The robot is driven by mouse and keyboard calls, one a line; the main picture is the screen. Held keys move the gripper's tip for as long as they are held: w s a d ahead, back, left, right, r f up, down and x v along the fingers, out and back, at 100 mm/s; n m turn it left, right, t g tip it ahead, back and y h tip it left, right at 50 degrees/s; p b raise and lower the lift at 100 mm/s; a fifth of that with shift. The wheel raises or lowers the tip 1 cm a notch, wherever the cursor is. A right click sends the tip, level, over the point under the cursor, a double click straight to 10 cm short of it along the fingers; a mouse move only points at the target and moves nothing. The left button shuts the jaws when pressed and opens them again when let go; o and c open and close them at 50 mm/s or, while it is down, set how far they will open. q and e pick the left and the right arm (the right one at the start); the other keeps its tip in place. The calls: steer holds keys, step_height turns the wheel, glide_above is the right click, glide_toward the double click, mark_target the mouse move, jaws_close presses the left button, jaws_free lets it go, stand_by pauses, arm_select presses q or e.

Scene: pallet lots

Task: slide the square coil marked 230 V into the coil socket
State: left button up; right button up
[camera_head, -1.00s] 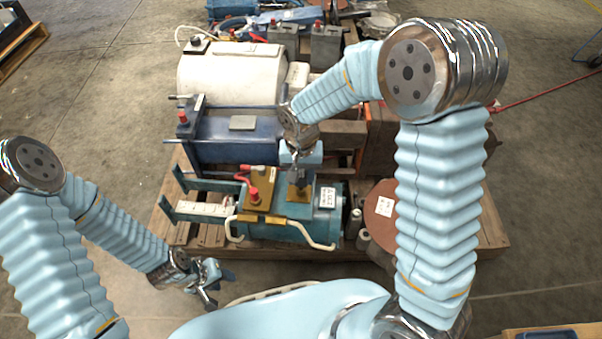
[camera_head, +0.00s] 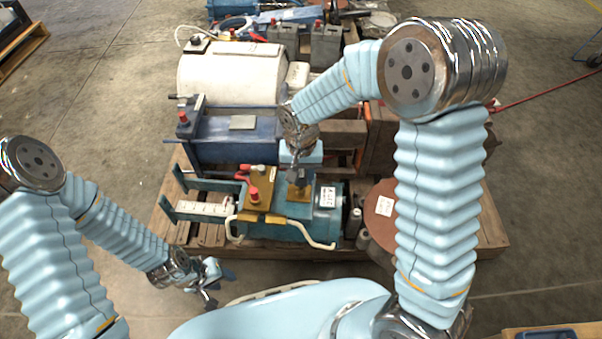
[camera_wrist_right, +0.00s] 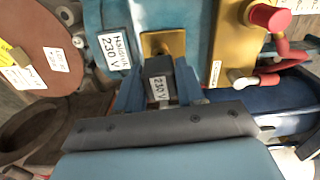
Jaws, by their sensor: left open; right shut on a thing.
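The square coil marked 230 V (camera_wrist_right: 159,87) is a dark block with a white label in the right wrist view. My right gripper (camera_wrist_right: 158,82) is shut on it. The brass coil socket (camera_wrist_right: 162,42) lies just beyond the coil's far end, on a teal machine with a label reading 230 V (camera_wrist_right: 115,48). I cannot tell whether the coil has entered it. In the head view the right gripper (camera_head: 298,178) is over the brass socket plate (camera_head: 299,195) and partly hides it. My left gripper (camera_head: 212,284) is open and empty, low in front of the pallet.
The teal machine (camera_head: 285,232) has a brass terminal block (camera_head: 260,185) with red knobs beside the socket, and pale curved handles in front. A blue machine (camera_head: 225,150) and a white cylinder (camera_head: 230,72) stand behind. A brown disc (camera_head: 381,222) and grey cylinders are at right.

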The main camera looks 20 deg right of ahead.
steer(key=shift+f+b, duration=1.05)
steer(key=shift+f, duration=0.35)
steer(key=o, duration=1.2)
steer(key=shift+r, duration=0.1)
steer(key=shift+r, duration=0.2)
step_height(320, 180, up, 13)
steer(key=p, duration=0.3)
steer(key=shift+r, duration=0.2)
